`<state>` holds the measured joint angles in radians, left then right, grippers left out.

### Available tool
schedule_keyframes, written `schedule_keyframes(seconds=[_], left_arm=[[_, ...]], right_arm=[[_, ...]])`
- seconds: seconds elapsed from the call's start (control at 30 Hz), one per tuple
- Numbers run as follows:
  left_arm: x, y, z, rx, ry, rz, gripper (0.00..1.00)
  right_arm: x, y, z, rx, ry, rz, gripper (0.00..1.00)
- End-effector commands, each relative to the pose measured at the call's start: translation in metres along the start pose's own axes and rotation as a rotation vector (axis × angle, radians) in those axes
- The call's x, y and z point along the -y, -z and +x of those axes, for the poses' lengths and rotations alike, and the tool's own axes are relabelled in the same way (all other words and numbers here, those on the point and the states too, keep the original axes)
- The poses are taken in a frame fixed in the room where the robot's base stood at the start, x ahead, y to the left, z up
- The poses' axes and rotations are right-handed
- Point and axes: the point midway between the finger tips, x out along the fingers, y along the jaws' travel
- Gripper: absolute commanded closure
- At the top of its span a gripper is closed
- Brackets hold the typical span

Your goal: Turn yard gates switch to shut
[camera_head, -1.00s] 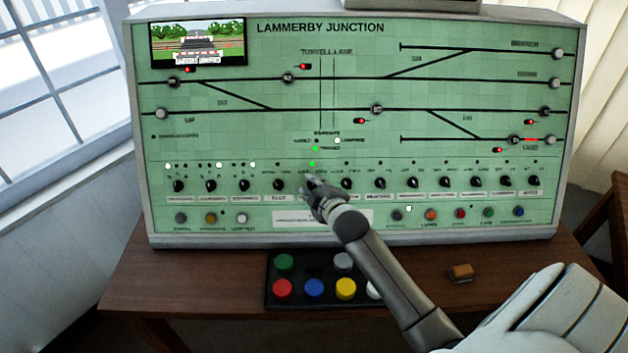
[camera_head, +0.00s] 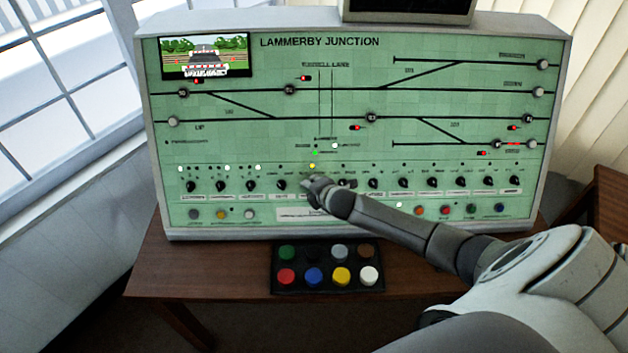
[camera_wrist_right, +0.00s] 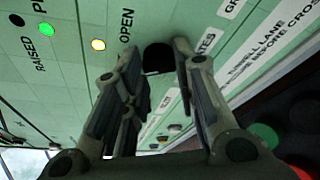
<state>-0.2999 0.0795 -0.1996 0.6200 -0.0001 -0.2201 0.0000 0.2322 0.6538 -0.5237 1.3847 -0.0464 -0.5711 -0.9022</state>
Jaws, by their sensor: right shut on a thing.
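The yard gates switch is a black rotary knob (camera_wrist_right: 158,58) on the green panel, in the wrist view between my right gripper's fingertips. A printed label ending "ATES" is partly hidden by a finger, and "OPEN" is printed on the other side. A lit yellow lamp (camera_wrist_right: 98,44) is beyond "OPEN"; it also shows in the head view (camera_head: 312,166). My right gripper (camera_head: 316,187) is at the middle of the knob row and shut on this knob. The gripper hides the knob in the head view, and its pointer direction cannot be read. My left gripper is not in view.
Other black knobs (camera_head: 373,184) stand close on both sides in the same row. Small coloured buttons (camera_head: 445,210) line the panel's lower edge. A box of large coloured buttons (camera_head: 327,290) stands on the table in front. A screen (camera_head: 205,56) is at the panel's upper left.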

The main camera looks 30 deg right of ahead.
Motion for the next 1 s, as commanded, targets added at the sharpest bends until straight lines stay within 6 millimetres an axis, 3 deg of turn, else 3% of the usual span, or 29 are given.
schedule_keyframes(seconds=[0.3, 0.83, 0.87, 1.0], left_arm=[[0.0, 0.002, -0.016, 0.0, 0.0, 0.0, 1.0], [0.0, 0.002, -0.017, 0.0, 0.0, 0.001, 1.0], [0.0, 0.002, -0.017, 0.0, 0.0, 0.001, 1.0], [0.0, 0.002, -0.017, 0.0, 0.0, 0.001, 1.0]], right_arm=[[-0.001, 0.001, -0.001, -0.001, 0.041, -0.109, 0.97], [0.002, 0.002, 0.0, -0.002, 0.049, -0.129, 0.97], [0.002, 0.002, 0.0, -0.002, 0.049, -0.129, 0.71], [0.001, 0.001, 0.0, -0.002, 0.049, -0.128, 0.53]])
